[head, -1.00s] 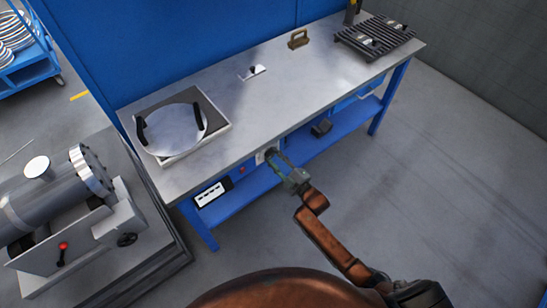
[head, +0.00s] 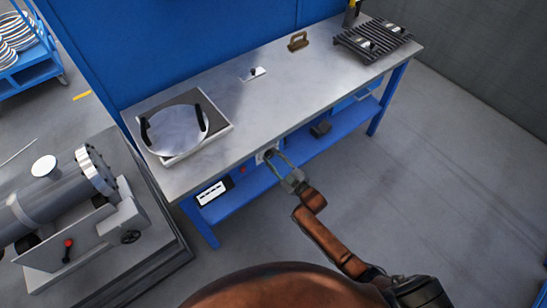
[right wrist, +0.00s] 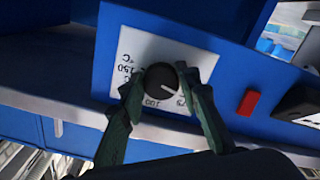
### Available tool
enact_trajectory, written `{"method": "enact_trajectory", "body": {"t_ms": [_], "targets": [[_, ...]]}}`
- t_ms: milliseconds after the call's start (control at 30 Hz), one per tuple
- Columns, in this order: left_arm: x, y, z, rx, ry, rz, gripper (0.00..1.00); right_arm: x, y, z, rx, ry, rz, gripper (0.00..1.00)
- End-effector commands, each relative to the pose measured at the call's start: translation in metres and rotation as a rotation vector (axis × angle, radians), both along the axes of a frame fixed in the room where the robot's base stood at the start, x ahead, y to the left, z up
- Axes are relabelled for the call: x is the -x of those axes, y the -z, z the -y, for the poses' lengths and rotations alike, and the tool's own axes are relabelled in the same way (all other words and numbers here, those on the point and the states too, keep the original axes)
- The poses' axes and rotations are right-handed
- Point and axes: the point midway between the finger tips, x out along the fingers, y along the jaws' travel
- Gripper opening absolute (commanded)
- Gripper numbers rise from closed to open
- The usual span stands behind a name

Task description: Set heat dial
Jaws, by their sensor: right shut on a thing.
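The heat dial (right wrist: 158,80) is a round black knob with a white pointer line. It sits on a white scale plate (right wrist: 128,45) on a blue panel under the bench top. The scale reads upside down in the right wrist view, with 75, 100, 150 and °C. The pointer line lies toward the 75 mark. My right gripper (right wrist: 163,88) is shut on the dial, one finger on each side. In the head view the right gripper (head: 273,158) is at the bench's front edge, and the dial is mostly hidden there. My left gripper is not in view.
A red button (right wrist: 249,103) sits beside the scale plate, with a black-framed display (head: 211,194) further left. On the bench top (head: 300,85) are a round lidded plate (head: 178,130), a small switch plate (head: 253,74) and a dark grate (head: 372,40). A grey machine (head: 70,200) stands left.

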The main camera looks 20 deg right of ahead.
Motion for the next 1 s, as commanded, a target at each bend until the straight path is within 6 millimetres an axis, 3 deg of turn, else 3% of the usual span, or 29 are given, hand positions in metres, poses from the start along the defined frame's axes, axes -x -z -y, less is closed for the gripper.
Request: {"method": "enact_trajectory", "body": {"t_ms": [500,1000], "targets": [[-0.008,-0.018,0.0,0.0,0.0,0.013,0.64,0.001,0.001,-0.002,-0.35,0.0,-0.129,0.06],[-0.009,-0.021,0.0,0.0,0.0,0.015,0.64,0.002,0.003,-0.002,-0.44,0.0,-0.163,0.06]]}}
